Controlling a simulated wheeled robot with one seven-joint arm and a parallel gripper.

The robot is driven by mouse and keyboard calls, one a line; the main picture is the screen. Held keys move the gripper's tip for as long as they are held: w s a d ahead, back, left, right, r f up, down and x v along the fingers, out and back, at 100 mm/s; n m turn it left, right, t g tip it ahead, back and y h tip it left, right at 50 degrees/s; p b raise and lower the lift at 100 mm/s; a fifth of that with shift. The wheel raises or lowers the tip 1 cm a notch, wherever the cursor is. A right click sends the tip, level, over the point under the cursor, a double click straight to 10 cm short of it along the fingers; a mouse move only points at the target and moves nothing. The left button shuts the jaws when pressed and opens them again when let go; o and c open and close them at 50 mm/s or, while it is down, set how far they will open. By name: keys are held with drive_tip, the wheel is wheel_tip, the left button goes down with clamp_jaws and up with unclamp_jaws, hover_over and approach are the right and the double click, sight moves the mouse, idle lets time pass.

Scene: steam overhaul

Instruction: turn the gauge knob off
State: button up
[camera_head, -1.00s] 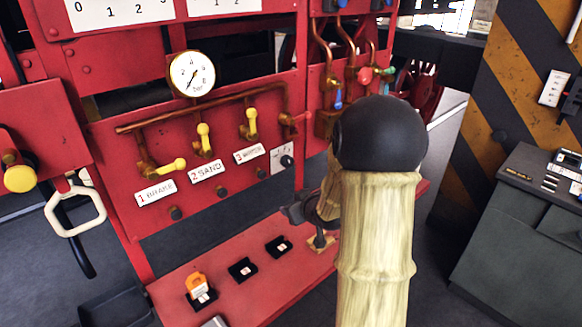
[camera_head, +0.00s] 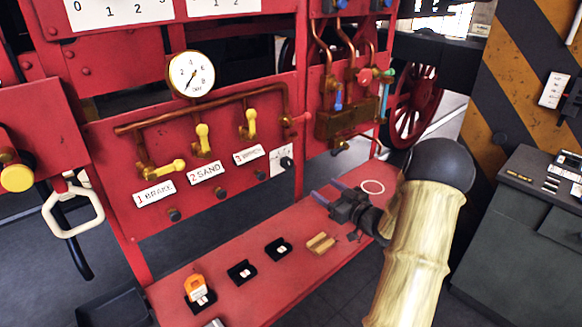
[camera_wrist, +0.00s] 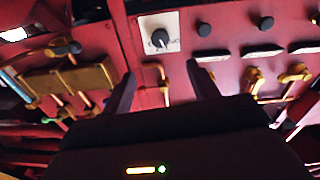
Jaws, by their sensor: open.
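A black knob (camera_head: 286,162) sits on a small white marked plate at the right end of the red panel, right of the label with a 3. In the wrist view the knob (camera_wrist: 158,40) shows at the top, ahead of the gap between my fingers. Its setting is too small to read. A round white pressure gauge (camera_head: 191,73) is mounted above the copper pipe, its needle pointing down and left. My gripper (camera_head: 328,193) is open and empty above the red shelf, below and right of the knob and apart from it. Its spread fingers (camera_wrist: 162,88) show in the wrist view.
Yellow valve levers (camera_head: 203,138) sit on the copper pipe, with several dark knobs below the labels. The red shelf (camera_head: 235,300) holds an orange-tagged item (camera_head: 197,288), black holders and a wooden block (camera_head: 321,243). Copper fittings (camera_head: 345,122) stand at the right.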

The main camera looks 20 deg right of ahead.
sight(290, 166)
drive_tip(key=p+x, duration=0.4)
drive_tip(key=x, duration=1.3)
drive_tip(key=c, duration=1)
